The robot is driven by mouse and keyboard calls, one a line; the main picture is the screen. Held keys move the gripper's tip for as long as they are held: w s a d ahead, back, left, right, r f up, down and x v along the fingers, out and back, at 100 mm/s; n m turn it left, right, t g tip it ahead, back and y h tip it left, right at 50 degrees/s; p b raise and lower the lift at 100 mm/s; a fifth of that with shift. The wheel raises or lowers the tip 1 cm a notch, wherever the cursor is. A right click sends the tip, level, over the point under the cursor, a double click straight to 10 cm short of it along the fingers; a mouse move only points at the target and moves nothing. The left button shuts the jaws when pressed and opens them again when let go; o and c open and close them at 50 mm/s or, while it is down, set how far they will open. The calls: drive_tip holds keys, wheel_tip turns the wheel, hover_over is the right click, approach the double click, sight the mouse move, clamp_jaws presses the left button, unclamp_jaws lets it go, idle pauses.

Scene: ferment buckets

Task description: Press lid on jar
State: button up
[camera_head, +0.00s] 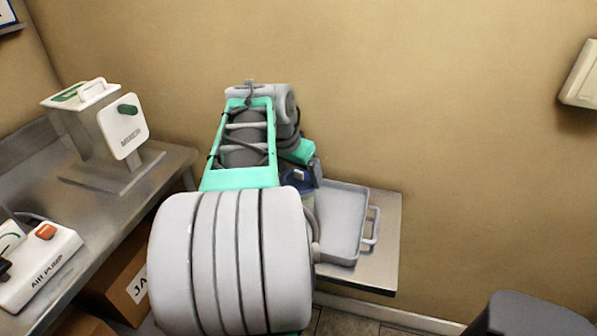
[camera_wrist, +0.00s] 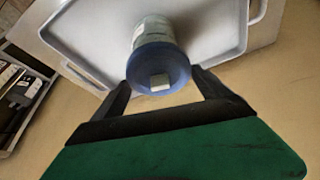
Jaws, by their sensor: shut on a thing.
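In the wrist view a cylindrical jar (camera_wrist: 152,28) with a pale grey body stands on a grey tray (camera_wrist: 88,55). A round blue lid (camera_wrist: 150,65) with a small pale square knob on top sits at the jar's upper end. My gripper (camera_wrist: 160,78) has one dark finger on each side of the lid and is shut on it. Whether the lid is fully down on the rim cannot be told. In the head view my arm hides most of the jar and gripper. The tray also shows in the head view (camera_head: 342,222).
The tray rests on a small grey table (camera_head: 387,235) by the wall. At the left, a metal bench (camera_head: 158,172) holds a grey and white machine (camera_head: 97,125) and a white air pump (camera_head: 45,262). A cardboard box (camera_head: 118,275) is below. A dark bin-like object (camera_head: 530,315) is at bottom right.

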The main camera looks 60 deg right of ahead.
drive_tip(key=o, duration=1.1)
drive_tip(key=shift+r, duration=0.15)
drive_tip(key=shift+r+p, duration=2.75)
drive_tip(key=shift+r, duration=0.65)
clamp_jaws()
